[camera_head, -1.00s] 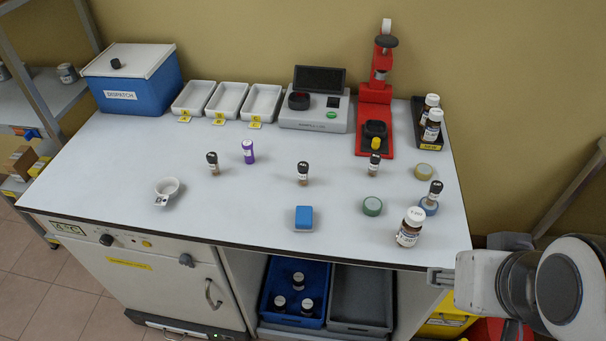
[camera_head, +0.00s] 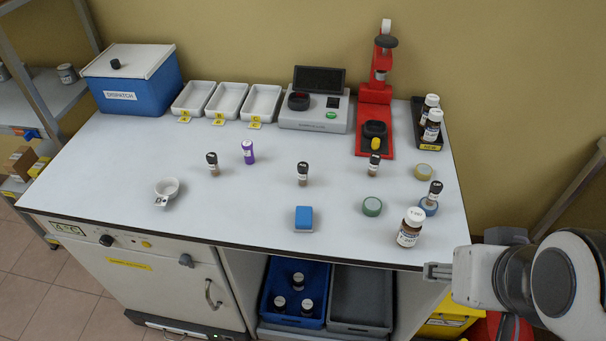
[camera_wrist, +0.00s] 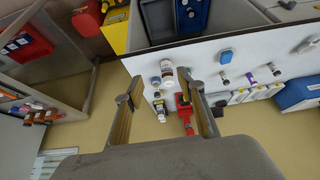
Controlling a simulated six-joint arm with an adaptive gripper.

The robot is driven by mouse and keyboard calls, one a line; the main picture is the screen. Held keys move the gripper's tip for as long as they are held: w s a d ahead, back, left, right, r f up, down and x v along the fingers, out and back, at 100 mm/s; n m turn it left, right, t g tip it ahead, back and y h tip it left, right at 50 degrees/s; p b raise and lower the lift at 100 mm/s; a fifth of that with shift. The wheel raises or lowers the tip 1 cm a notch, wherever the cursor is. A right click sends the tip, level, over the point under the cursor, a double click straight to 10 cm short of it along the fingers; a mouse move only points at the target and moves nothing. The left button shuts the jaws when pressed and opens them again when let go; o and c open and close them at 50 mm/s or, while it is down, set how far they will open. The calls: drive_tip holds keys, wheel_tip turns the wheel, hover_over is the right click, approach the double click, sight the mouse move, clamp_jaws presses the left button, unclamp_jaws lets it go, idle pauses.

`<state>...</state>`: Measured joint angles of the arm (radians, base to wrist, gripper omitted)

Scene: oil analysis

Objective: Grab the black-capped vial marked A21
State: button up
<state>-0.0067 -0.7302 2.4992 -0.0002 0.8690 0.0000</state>
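Several small black-capped vials stand upright and apart on the white bench: one at the left (camera_head: 212,164), one in the middle (camera_head: 302,174), one farther right (camera_head: 374,166) and one at the right end (camera_head: 433,194), at a blue ring. Their labels are too small to read, so I cannot tell which is A21. My gripper (camera_head: 432,271) is beyond the bench's front right corner, apart from every vial. In the wrist view my gripper (camera_wrist: 162,92) has its two fingers spread wide with nothing held between them.
A white-capped brown bottle (camera_head: 410,228) stands near the front right edge, closest to my gripper. Green (camera_head: 372,206) and yellow (camera_head: 424,172) rings, a blue block (camera_head: 304,218), a purple vial (camera_head: 248,152) and a white cup (camera_head: 168,188) are on the bench. A red press (camera_head: 375,100) stands behind.

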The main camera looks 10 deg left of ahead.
drive_tip(key=w+a+f+n+t, duration=0.15)
drive_tip(key=w+a, duration=0.25)
drive_tip(key=w, duration=0.9)
drive_tip(key=n+t+y, duration=0.3)
drive_tip(key=t+y, duration=0.2)
approach(307, 173)
drive_tip(key=w, duration=0.3)
drive_tip(key=shift+w+d+f+g, duration=0.15)
drive_tip(key=shift+f+g, duration=0.1)
drive_tip(key=shift+f, duration=0.1)
drive_tip(key=shift+a+f+n+y, duration=0.25)
drive_tip(key=shift+a+f+y, duration=0.2)
drive_tip(key=shift+a, duration=0.2)
drive_tip(key=shift+x, duration=1.25)
drive_tip(key=shift+f, duration=0.1)
